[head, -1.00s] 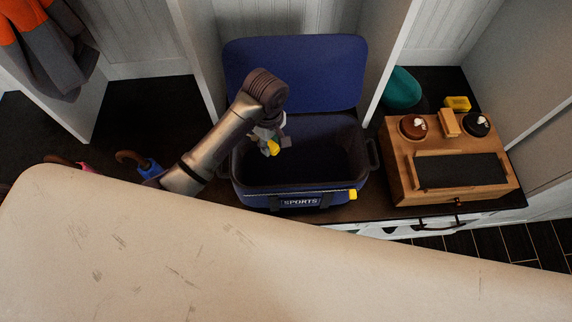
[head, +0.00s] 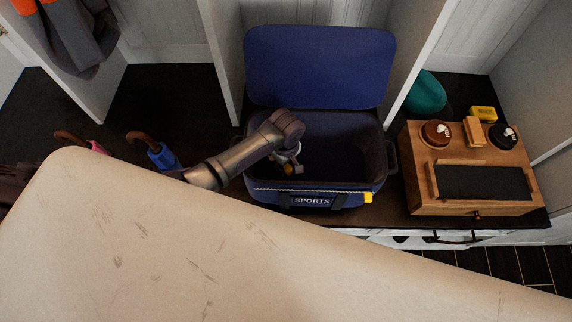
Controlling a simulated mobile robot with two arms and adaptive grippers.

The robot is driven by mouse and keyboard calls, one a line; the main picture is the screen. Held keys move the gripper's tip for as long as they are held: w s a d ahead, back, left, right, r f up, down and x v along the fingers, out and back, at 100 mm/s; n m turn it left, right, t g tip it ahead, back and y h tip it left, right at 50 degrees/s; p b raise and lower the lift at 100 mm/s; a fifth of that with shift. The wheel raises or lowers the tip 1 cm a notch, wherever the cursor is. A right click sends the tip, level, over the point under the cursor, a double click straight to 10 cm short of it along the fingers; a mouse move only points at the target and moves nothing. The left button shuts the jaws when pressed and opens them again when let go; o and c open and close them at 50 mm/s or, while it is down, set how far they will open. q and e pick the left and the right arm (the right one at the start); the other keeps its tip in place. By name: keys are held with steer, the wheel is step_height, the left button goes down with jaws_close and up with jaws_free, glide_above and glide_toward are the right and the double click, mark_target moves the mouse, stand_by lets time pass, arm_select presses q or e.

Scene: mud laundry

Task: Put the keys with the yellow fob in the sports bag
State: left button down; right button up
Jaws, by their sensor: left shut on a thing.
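The open blue sports bag (head: 312,202), with its lid (head: 320,66) raised at the back and a SPORTS label on the front, stands on the dark bench. My left gripper (head: 291,164) reaches down from the left into the bag's opening, near its left inner side. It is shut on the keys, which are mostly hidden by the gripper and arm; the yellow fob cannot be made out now. My right gripper is not in view.
A wooden box (head: 472,205) with brushes and two round tins on top stands right of the bag. A teal object (head: 425,92) and a yellow item (head: 484,113) are behind it. Umbrellas (head: 160,155) stand at left. White partitions flank the bag.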

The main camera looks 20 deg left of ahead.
arm_select(q)
steer(key=c, duration=0.9)
jaws_free()
steer(key=shift+f, duration=0.1)
steer(key=shift+o, duration=0.2)
step_height(320, 180, up, 12)
steer(key=p, duration=0.2)
steer(key=shift+r+p, duration=0.2)
steer(key=shift+p, duration=0.15)
